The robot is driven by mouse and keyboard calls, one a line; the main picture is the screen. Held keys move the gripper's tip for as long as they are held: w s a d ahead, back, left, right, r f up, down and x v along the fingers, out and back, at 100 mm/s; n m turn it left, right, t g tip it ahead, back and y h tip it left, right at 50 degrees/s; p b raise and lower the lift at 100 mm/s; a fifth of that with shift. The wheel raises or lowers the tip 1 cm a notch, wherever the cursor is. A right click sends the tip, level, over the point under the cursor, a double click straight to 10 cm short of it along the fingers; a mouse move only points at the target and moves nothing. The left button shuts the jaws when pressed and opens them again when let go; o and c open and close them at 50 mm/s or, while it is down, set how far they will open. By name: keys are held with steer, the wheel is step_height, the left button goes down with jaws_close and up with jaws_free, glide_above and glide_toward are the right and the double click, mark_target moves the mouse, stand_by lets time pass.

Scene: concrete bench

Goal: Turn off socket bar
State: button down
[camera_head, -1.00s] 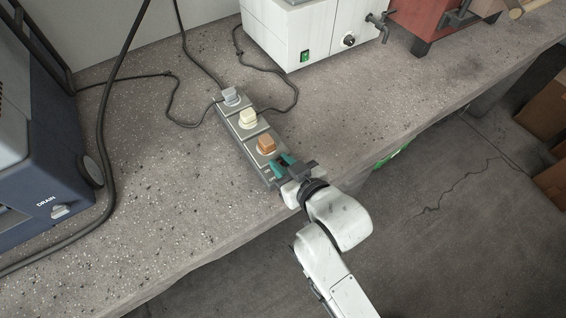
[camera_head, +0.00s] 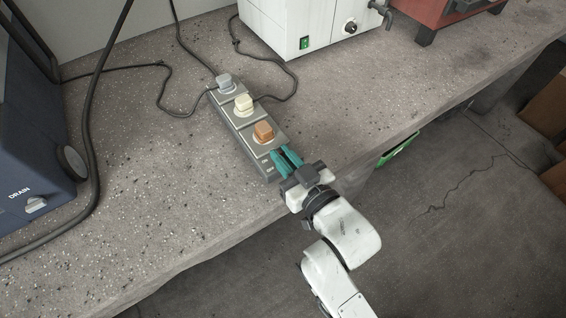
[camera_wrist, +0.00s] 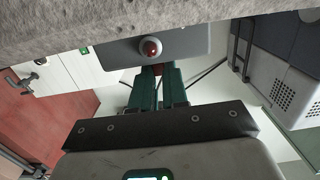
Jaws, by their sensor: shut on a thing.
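The socket bar (camera_head: 240,118) is a long grey strip lying on the bench, with its near end close to the front edge. A grey plug (camera_head: 224,82), a cream plug (camera_head: 243,104) and a brown plug (camera_head: 263,132) stand in it. My gripper (camera_head: 280,153) reaches over the near end, beside the ON/OFF lettering. Its teal fingers (camera_wrist: 158,72) are shut on a small part there, apparently the bar's switch, largely hidden by them. A reddish piece shows between the fingertips in the wrist view. The bar's end face (camera_wrist: 190,40) there carries a red round button in a white ring.
A white unit (camera_head: 295,28) with a green switch and a tap stands behind the bar. A dark blue machine (camera_head: 30,150) is at left. Black cables (camera_head: 172,100) run behind and left of the bar. The bench front edge drops to the floor at right.

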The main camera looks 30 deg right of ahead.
steer(key=shift+s+f+t+b, duration=0.1)
steer(key=shift+f+t+b, duration=0.4)
steer(key=shift+b, duration=0.4)
steer(key=shift+s+r+t+b, duration=0.1)
steer(key=shift+r+t+b, duration=0.3)
steer(key=shift+t, duration=0.1)
steer(key=c, duration=1.1)
jaws_free()
steer(key=shift+c, duration=0.2)
steer(key=shift+s, duration=0.1)
steer(key=s+f, duration=0.1)
steer(key=s, duration=0.9)
steer(key=shift+s+p, duration=0.25)
steer(key=shift+p, duration=0.1)
steer(key=shift+a, duration=0.1)
